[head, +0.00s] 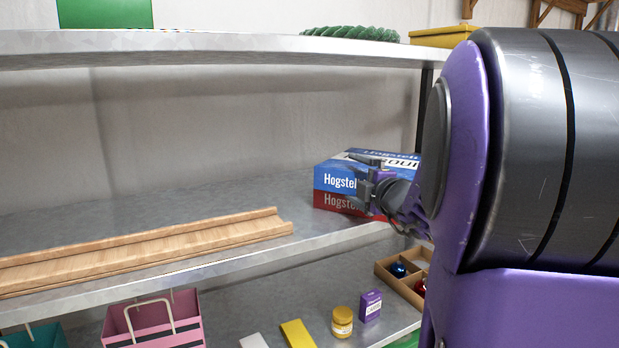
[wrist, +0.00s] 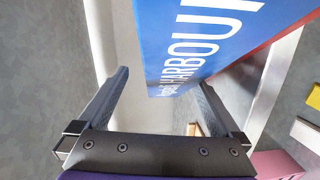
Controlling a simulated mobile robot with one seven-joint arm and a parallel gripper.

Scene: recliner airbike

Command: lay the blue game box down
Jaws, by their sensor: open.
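The blue game box (head: 333,178), with white lettering, lies flat on a red box (head: 331,201) on the middle shelf, at its right part. In the wrist view the blue box (wrist: 185,40) shows its large lettered face, and its near corner lies between the lines of my fingers. My gripper (head: 362,177) is open, in front of the right part of the boxes, and hides part of them. In the wrist view my gripper's two fingers (wrist: 166,78) stand wide apart with nothing clamped. I cannot tell whether a finger touches the box.
A long wooden tray-like piece (head: 150,245) lies along the shelf's front left. The upper shelf (head: 220,42) runs above. Below are a pink bag (head: 150,322), a yellow jar (head: 342,322), a purple carton (head: 370,305) and a wooden divided tray (head: 388,275). Shelf space behind the wooden piece is clear.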

